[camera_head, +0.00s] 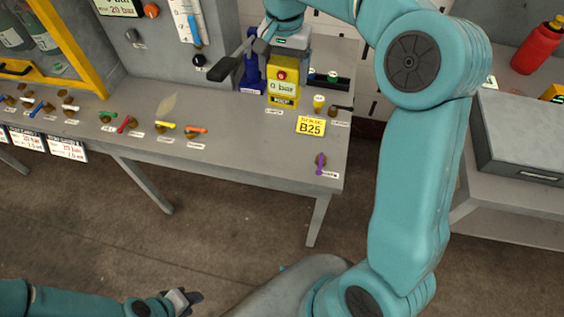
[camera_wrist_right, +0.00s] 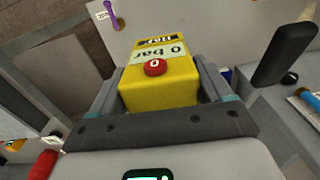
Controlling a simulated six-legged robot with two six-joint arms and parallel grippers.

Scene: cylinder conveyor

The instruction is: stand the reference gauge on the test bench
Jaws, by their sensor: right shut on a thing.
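The yellow gauge (camera_head: 283,84) has a red button and a "0 bar" display. It is upright over the back right part of the grey test bench (camera_head: 235,135); I cannot tell whether its base touches the top. My right gripper (camera_head: 290,52) is above it in the head view. The wrist view shows the yellow gauge (camera_wrist_right: 160,78) between the jaws of my right gripper (camera_wrist_right: 158,105), which are shut on it. My left gripper (camera_head: 187,298) is low at the bottom of the head view, away from the bench; its finger opening is unclear.
A blue device (camera_head: 251,75) with a dark lever stands just left of the gauge. A black tray (camera_head: 328,82) is to its right and a yellow B25 card (camera_head: 310,126) in front. Several coloured valve handles line the bench's left.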

